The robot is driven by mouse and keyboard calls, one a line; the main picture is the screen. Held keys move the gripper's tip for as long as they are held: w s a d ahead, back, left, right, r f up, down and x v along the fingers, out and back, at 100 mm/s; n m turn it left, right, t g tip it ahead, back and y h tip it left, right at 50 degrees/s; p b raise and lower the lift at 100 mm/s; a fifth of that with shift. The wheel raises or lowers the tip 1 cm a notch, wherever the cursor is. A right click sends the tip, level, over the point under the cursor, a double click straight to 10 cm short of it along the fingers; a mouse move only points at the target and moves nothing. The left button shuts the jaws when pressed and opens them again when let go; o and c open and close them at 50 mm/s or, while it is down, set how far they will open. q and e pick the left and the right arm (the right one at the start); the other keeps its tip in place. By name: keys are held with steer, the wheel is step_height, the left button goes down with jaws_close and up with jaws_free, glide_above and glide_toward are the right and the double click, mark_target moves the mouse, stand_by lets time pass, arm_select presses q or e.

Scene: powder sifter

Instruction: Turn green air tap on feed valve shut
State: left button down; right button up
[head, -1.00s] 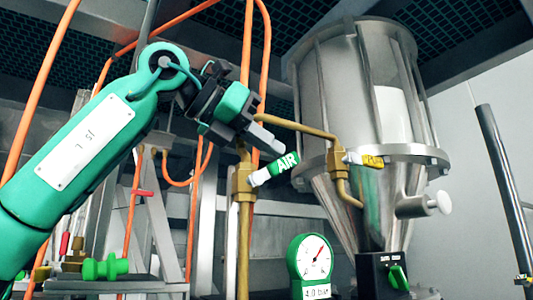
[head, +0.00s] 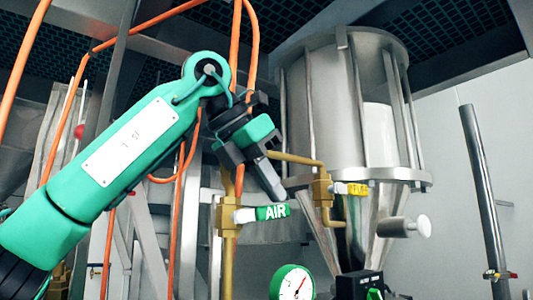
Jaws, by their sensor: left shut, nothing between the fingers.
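The green air tap handle (head: 272,212), lettered AIR, points right from its brass valve body (head: 229,217) on a vertical pipe. It lies close to level. My left gripper (head: 276,190) is shut with nothing between its fingers. Its fingertips point down, just above the green handle; whether they touch it I cannot tell. A second brass valve (head: 322,190) with a yellow handle (head: 357,189) sits to the right, in front of the steel hopper (head: 345,110). My right gripper is not in view.
A pressure gauge (head: 292,284) with a green rim stands below the tap. A black box with a green knob (head: 374,294) is beside it. Orange hoses (head: 255,45) run behind my left arm. A dark post (head: 484,190) stands at the right.

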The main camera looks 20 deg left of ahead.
arm_select(q)
steer(key=shift+w+d+f+g+y+p, duration=0.15)
steer(key=shift+w+g+y+p, duration=0.15)
steer(key=shift+g+y+p, duration=0.15)
steer(key=shift+f+g, duration=0.2)
steer(key=shift+g, duration=0.15)
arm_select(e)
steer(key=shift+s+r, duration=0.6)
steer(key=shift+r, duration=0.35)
arm_select(q)
steer(key=shift+f+y, duration=0.1)
steer(key=shift+y, duration=0.15)
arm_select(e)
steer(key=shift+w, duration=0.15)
arm_select(q)
steer(key=shift+f, duration=0.15)
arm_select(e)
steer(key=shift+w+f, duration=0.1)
